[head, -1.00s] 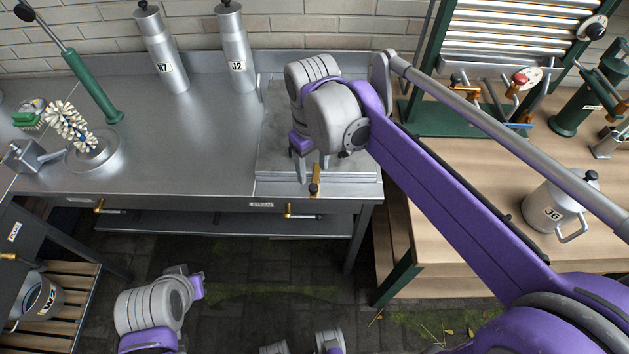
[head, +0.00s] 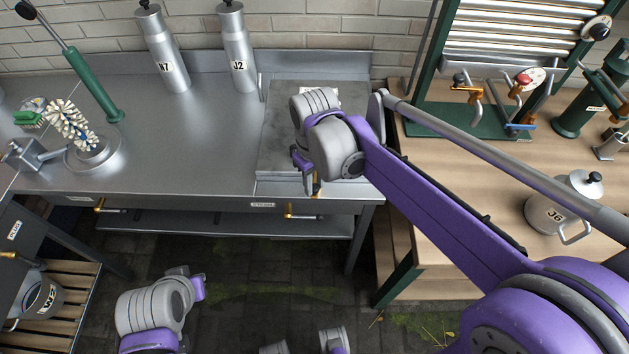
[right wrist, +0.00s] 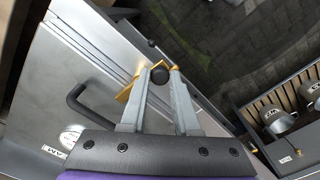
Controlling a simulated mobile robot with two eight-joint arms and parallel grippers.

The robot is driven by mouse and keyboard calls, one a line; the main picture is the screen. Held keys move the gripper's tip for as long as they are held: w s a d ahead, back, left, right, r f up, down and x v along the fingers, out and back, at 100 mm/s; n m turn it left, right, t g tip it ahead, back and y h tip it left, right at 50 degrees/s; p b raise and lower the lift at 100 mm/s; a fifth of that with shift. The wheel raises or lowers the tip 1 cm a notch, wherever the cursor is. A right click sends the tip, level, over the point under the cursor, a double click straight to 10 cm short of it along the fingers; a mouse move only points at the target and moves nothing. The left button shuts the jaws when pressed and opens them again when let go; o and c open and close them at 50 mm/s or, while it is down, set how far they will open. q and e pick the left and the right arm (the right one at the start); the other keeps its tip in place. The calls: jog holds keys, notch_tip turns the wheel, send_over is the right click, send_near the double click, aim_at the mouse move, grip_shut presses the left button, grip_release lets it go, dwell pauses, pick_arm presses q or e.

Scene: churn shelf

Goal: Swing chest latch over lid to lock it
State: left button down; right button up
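The grey metal chest lid (head: 285,130) lies flat and looks shut at the right end of the steel counter. The right wrist view shows the lid (right wrist: 92,40) with a black handle (right wrist: 78,97). The brass latch (right wrist: 127,88) is at the chest's front edge, with a black knob (right wrist: 160,76). My right gripper (head: 311,186) is at that edge, over the latch. In the right wrist view its two fingers (right wrist: 161,73) stand apart, one on each side of the knob; contact is unclear. My left arm shows low at left, but its gripper fingers do not.
Metal cans K7 (head: 164,55) and J2 (head: 237,50) stand at the back of the counter. A brush (head: 70,125) and a green-handled tool (head: 95,85) are at left. A wooden bench (head: 460,190) with can J6 (head: 553,212) is at right. The counter's middle is clear.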

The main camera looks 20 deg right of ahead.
grip_shut()
jog(key=shift+d+n, duration=0.2)
jog(key=shift+n, duration=0.4)
jog(key=o, duration=0.7)
grip_release()
jog(key=shift+s, duration=0.1)
jog(key=shift+o, duration=0.2)
